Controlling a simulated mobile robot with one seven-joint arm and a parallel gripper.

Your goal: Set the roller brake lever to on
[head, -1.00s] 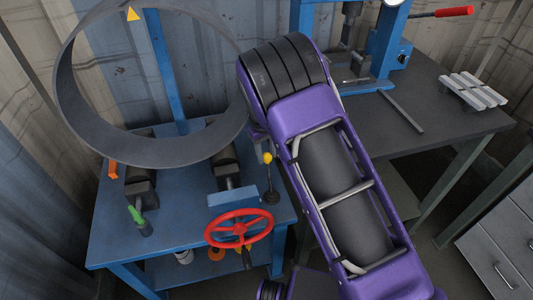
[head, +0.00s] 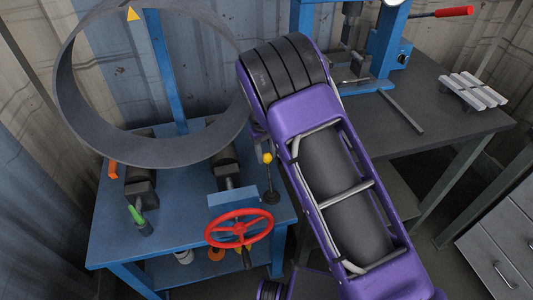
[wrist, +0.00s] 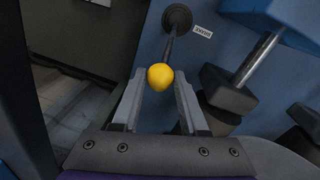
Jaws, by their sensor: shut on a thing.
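The brake lever is a thin dark rod with a yellow ball knob (head: 267,158). It stands on the blue bench's right side, near upright in the head view. In the wrist view the yellow knob (wrist: 160,76) sits between the fingertips of my gripper (wrist: 159,95), which is shut on it. The rod runs from the knob up to a round dark base (wrist: 177,17). A small white label (wrist: 202,32) is beside the base; I cannot read it surely.
A large grey steel ring (head: 70,105) stands over rollers on the blue bench (head: 110,235). A red handwheel (head: 239,229) is at the bench's front and a green handle (head: 136,214) left of it. A dark table (head: 440,125) with a blue press is at right.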

